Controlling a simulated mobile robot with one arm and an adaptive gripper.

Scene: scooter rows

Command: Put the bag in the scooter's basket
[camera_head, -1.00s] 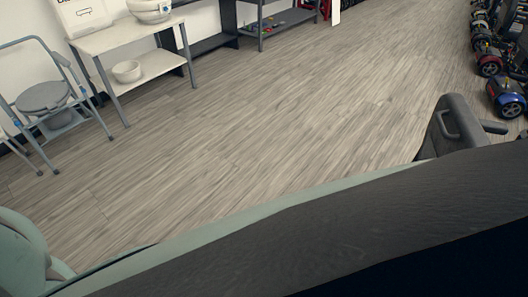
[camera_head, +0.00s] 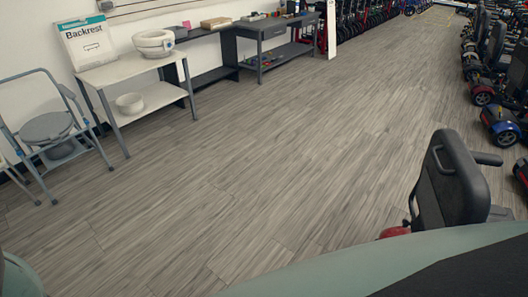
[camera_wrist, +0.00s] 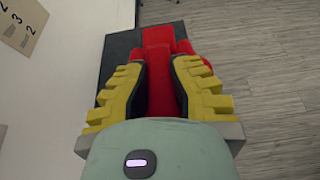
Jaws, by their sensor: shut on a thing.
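In the wrist view, my gripper (camera_wrist: 160,72) has yellow ridged fingers shut on a red thing (camera_wrist: 157,40), which I take to be the bag. Its lower part is hidden between the fingers. In the head view, a scooter with a black seat (camera_head: 452,180) and a bit of red body (camera_head: 394,232) stands at the lower right, partly hidden by my arm. No basket shows on it. My gripper and the bag are out of the head view.
More scooters (camera_head: 502,122) line the right side. At left stand a commode chair (camera_head: 48,128), a white table (camera_head: 130,68) with a box (camera_head: 85,40), and a dark shelf unit (camera_head: 275,35). The wood floor between is clear. A dark flat surface (camera_wrist: 118,48) lies behind the bag.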

